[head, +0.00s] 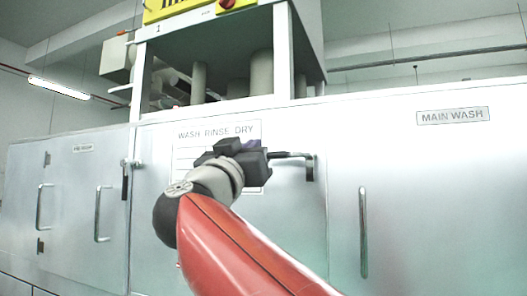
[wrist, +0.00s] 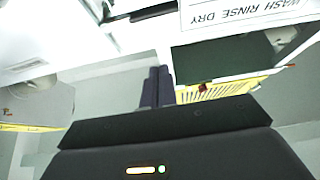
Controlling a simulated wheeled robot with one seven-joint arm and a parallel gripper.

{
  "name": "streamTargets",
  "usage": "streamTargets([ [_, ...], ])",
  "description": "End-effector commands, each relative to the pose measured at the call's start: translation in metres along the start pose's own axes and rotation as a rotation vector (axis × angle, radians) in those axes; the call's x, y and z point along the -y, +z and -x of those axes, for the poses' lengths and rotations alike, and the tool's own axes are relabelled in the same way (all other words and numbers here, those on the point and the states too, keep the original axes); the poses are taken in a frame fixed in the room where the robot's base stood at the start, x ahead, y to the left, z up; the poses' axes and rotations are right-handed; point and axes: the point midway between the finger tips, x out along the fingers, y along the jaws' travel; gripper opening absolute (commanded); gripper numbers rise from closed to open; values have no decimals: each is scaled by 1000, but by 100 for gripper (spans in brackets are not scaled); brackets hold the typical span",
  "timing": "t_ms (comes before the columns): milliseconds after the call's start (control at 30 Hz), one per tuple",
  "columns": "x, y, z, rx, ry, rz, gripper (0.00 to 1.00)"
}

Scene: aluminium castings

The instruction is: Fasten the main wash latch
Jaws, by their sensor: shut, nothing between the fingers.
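The main wash door, with a MAIN WASH label (head: 453,116), fills the right of the head view. At its left edge is a latch (head: 310,166), with a plate at the door seam and a thin bar reaching left, roughly level. My gripper (head: 258,155) is just left of it, overlapping the bar's left end; I cannot tell whether they touch. In the wrist view the two dark fingers of my gripper (wrist: 155,88) are together with nothing between them. A dark bar (wrist: 152,12) shows at that view's top, possibly the latch handle.
A vertical door handle (head: 363,232) stands right of the latch. A WASH RINSE DRY sign (head: 216,132) is on the panel behind my gripper. Farther left are another latch (head: 125,178), hanging down, and a door with handles (head: 101,213).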

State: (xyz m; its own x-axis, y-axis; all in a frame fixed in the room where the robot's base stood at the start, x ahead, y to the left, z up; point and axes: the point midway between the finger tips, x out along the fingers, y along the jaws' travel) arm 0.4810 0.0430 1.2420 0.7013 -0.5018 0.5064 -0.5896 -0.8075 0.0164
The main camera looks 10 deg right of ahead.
Motion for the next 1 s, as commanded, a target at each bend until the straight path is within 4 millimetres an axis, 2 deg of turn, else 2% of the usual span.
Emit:
streamTargets([
  [167, 0, 0, -1, -1, -1, 0, 0],
  [333, 1, 0, -14, 0, -2, 1, 0],
  [600, 0, -1, -66, -1, 0, 1, 0],
  [833, 0, -1, -103, -2, -1, 1, 0],
  [1000, 0, 20, -93, -2, -3, 3, 0],
])
